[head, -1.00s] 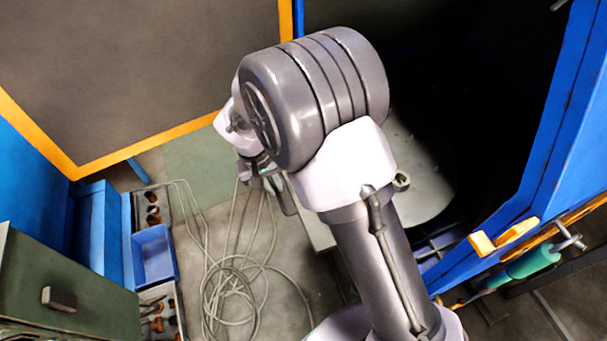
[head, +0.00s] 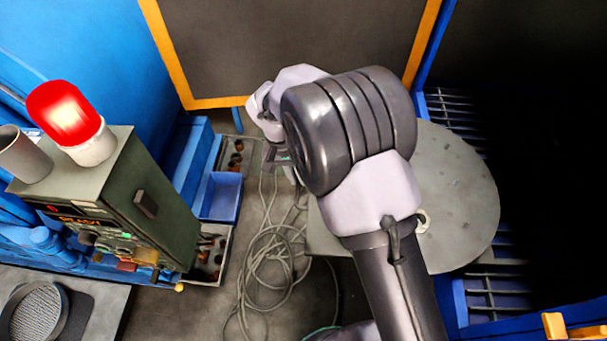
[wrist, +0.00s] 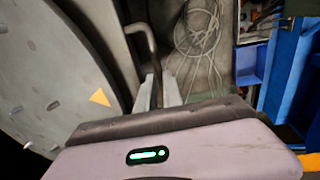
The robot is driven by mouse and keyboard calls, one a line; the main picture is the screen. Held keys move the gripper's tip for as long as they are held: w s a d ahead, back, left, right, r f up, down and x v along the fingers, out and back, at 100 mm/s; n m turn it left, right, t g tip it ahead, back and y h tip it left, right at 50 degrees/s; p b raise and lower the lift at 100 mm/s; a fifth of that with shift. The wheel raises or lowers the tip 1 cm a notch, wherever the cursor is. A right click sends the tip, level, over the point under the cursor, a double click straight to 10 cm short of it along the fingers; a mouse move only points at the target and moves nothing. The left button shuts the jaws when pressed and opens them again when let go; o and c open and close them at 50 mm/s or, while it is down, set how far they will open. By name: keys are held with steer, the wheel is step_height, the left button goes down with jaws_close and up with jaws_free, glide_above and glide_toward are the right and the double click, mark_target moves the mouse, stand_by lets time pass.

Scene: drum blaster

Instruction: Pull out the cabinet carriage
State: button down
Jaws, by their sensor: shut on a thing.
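The cabinet carriage shows in the head view as a round grey table (head: 465,190) at the opening of the dark blue-framed cabinet. Its grey disc also fills the left of the wrist view (wrist: 45,75), with a small yellow triangle on it. A bent grey handle bar (wrist: 143,38) stands beside the disc and runs down between my fingers. My gripper (wrist: 158,92) is shut on this handle. In the head view my gripper (head: 280,160) is left of the disc, mostly hidden behind my own arm, which also covers part of the carriage.
Coiled grey cable (head: 268,255) lies on the floor left of the carriage. A blue bin (head: 220,195) and a green control box (head: 150,195) with a lit red lamp (head: 65,115) stand at the left. An orange-edged dark panel (head: 290,45) is behind. Barred blue grating (head: 490,290) flanks the disc.

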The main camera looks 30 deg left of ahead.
steer(key=c, duration=1.8)
jaws_free()
steer(key=shift+o, duration=0.2)
steer(key=shift+r, duration=0.1)
steer(key=a+r+p, duration=0.1)
steer(key=r+p, duration=0.2)
steer(key=r, duration=0.5)
steer(key=s+a+r+p, duration=0.1)
steer(key=a+r+p, duration=0.1)
steer(key=r, duration=0.7)
steer(key=shift+p, duration=0.6)
